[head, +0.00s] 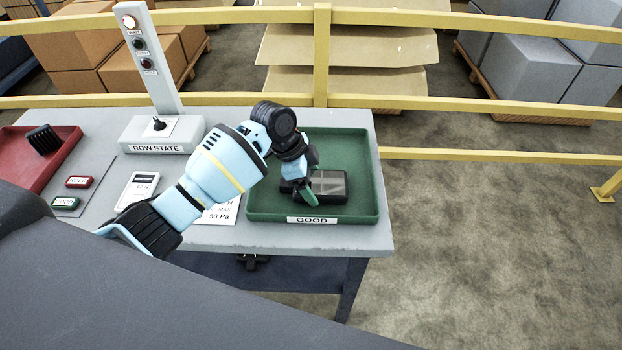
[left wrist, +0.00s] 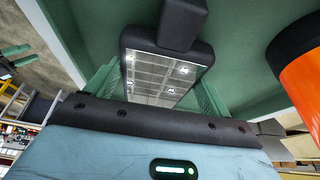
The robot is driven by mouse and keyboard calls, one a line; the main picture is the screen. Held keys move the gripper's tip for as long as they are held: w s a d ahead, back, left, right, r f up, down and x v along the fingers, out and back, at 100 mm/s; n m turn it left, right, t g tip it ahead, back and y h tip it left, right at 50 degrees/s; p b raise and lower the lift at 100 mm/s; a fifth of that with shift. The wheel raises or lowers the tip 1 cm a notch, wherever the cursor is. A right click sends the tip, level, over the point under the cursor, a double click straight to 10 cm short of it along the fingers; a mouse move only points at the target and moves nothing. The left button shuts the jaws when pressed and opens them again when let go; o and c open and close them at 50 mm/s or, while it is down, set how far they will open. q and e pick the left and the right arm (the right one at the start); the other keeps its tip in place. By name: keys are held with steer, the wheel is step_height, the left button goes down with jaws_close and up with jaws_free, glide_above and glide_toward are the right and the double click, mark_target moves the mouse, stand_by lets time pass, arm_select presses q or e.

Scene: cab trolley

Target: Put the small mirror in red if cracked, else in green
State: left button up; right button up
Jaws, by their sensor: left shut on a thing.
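The small mirror (head: 331,187) has a dark frame and a grey reflecting face. It is in or just above the green tray (head: 372,180) labelled GOOD. My left gripper (head: 303,188) is shut on it from the left. In the left wrist view the mirror (left wrist: 161,75) shows between the green fingers (left wrist: 211,103), with a grid-like reflection and bright spots; I make out no clear crack. Whether it touches the tray floor I cannot tell. The red tray (head: 70,150) is at the far left and holds a black ribbed object (head: 42,139). My right gripper is not in view.
A ROW STATE box (head: 160,133) with a lamp post (head: 147,55) stands at the table's back. Red (head: 79,182) and green (head: 65,203) labelled blocks and a white device (head: 137,188) lie on the left. A yellow rail (head: 430,153) runs behind the table.

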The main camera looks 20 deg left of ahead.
arm_select(q)
steer(key=shift+f, duration=0.1)
steer(key=o, duration=1.2)
steer(key=shift+c, duration=0.2)
steer(key=p+v, duration=0.1)
steer(key=v, duration=1.1)
